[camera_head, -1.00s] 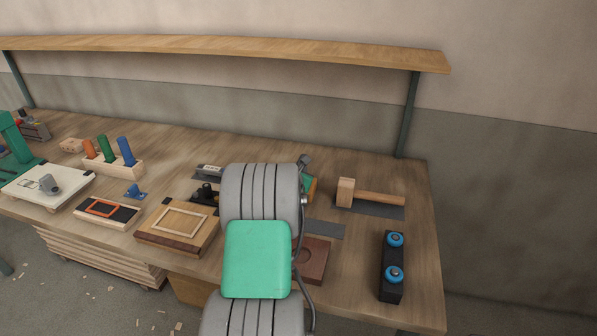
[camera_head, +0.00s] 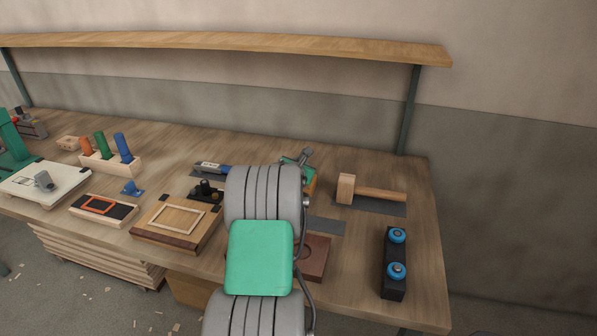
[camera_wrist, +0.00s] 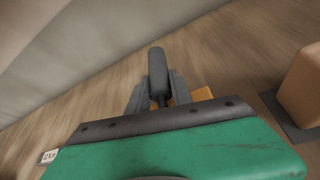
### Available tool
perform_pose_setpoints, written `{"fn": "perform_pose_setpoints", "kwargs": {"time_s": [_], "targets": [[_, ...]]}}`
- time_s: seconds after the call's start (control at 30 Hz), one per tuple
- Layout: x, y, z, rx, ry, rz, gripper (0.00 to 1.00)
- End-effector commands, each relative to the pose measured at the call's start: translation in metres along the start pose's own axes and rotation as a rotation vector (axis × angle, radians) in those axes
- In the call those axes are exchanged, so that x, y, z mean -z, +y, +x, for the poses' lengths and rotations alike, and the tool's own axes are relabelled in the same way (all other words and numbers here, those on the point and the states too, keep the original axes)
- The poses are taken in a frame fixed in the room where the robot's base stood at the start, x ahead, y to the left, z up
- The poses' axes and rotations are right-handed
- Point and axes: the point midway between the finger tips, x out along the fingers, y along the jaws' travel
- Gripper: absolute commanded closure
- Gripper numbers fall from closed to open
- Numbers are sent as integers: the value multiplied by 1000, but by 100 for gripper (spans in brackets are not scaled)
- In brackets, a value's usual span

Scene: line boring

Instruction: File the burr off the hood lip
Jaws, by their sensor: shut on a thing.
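My gripper (camera_wrist: 160,99) is shut on a dark grey cylinder (camera_wrist: 158,70) with a thinner neck between the fingers. In the head view the grey cylinder (camera_head: 307,154) shows just beyond my green hand, above the bench. A small grey curved part (camera_head: 44,180) sits on a pale board at the left; I cannot tell if it is the hood. A slim tool with a blue end (camera_head: 212,168) lies on a dark mat, left of my arm; it may be the file. No burr can be made out.
A wooden mallet (camera_head: 370,192) lies on a grey mat to the right. A black rack (camera_head: 394,268) with blue knobs stands at the front right. A wooden frame tray (camera_head: 177,222), a peg block (camera_head: 110,163) and a brown block (camera_head: 315,258) are on the bench (camera_head: 350,230). A shelf (camera_head: 220,45) runs above.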

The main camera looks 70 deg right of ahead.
Motion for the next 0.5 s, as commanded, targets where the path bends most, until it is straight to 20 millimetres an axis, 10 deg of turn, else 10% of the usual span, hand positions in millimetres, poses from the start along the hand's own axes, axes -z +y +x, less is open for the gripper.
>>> {"fn": "perform_pose_setpoints", "kwargs": {"time_s": [0.5], "targets": [[-4, 0, 18, -1, -2, 0, 100]]}}
